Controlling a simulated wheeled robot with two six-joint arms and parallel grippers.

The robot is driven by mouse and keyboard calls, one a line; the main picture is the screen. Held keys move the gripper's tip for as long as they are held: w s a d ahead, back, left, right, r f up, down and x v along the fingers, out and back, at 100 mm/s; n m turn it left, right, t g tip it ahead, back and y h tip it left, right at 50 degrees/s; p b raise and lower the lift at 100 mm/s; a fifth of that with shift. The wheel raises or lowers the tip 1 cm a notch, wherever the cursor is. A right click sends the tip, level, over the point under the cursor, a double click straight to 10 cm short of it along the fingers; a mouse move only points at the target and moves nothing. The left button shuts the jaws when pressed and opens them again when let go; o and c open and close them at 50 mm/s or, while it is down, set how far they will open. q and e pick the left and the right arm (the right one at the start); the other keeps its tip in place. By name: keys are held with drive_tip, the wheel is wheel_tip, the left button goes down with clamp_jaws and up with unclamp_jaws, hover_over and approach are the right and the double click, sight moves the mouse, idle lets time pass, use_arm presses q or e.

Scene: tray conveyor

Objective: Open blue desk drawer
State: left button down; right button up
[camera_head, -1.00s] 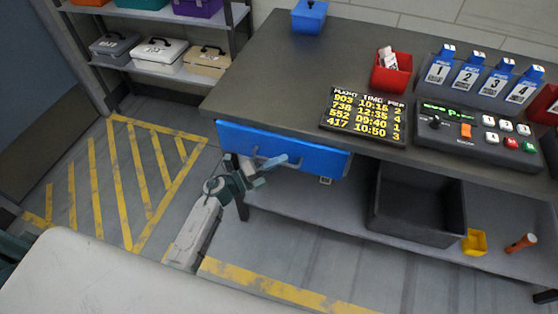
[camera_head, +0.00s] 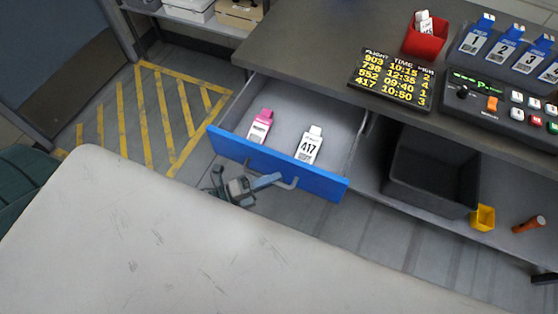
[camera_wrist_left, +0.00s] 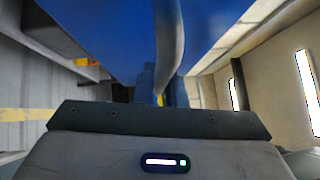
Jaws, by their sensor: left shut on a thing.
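The blue desk drawer (camera_head: 325,184) is pulled out from under the dark desk, with its grey inside showing. A pink tag (camera_head: 260,127) and a white tag marked 417 (camera_head: 309,146) lie in it. My left gripper (camera_head: 268,181) is at the front of the drawer, shut on its grey handle (camera_head: 291,185). In the left wrist view the handle (camera_wrist_left: 168,40) runs down between the fingers, with the blue drawer front (camera_wrist_left: 100,25) behind it. The fingertips are partly hidden there. My right gripper is not in view.
The desk top (camera_head: 310,45) bears a flight board (camera_head: 395,80), a red cup (camera_head: 426,38) and a control panel (camera_head: 500,100). A black bin (camera_head: 430,175) and a yellow cup (camera_head: 483,217) are on the shelf below. A pale surface (camera_head: 180,235) fills the foreground.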

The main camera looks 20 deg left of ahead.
use_arm(q)
drive_tip(key=shift+s, duration=0.95)
drive_tip(key=c, duration=1.5)
unclamp_jaws()
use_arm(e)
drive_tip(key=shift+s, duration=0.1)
use_arm(q)
drive_tip(key=b+v, duration=0.2)
drive_tip(key=v, duration=0.9)
drive_tip(key=shift+b, duration=0.3)
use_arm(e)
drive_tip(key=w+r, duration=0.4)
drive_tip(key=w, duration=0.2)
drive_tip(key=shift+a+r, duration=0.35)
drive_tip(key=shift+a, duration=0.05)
